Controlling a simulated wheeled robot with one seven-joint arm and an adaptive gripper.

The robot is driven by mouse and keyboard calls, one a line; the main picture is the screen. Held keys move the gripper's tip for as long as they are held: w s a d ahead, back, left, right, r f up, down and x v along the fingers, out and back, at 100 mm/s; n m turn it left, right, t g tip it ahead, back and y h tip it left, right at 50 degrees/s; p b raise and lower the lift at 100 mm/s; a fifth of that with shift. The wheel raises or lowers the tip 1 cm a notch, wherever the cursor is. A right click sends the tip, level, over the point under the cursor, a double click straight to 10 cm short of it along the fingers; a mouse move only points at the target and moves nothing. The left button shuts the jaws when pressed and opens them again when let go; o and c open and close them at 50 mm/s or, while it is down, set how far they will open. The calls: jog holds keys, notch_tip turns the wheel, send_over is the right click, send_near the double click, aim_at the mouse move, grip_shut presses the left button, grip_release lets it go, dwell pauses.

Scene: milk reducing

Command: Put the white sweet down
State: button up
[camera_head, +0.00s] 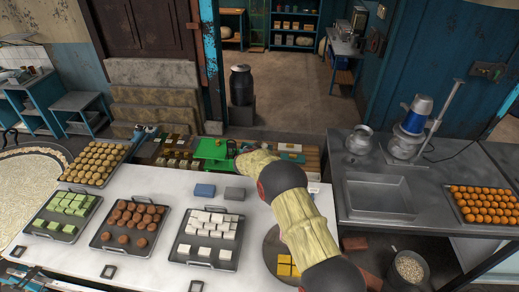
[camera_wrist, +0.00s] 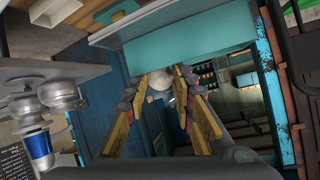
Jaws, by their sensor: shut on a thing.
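My gripper (camera_wrist: 162,84) shows in the wrist view, its yellow-and-grey fingers converging on a small pale, rounded thing (camera_wrist: 159,83) between the tips. It looks like the white sweet, but its shape is unclear. In the head view my arm reaches over the counter's far edge, beside a green scale (camera_head: 211,149), and hides most of the gripper and its load. White square sweets (camera_head: 212,224) sit in rows on a dark metal tray (camera_head: 200,265) on the white counter (camera_head: 150,180), well short of the gripper.
Trays of green sweets (camera_head: 68,204), brown sweets (camera_head: 138,213) and round tan sweets (camera_head: 98,160) stand to the left. Blue (camera_head: 204,190) and grey (camera_head: 235,193) boxes sit behind the white sweets. A round tray with yellow squares (camera_head: 285,264) lies beside my arm. A steel counter (camera_head: 430,200) stands at right.

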jog(key=o, duration=1)
jog(key=shift+s+a+r+p, duration=0.1)
jog(key=shift+r+p, duration=0.35)
jog(key=shift+r, duration=0.35)
jog(key=shift+b+v, duration=1.4)
jog(key=shift+v, duration=4.4)
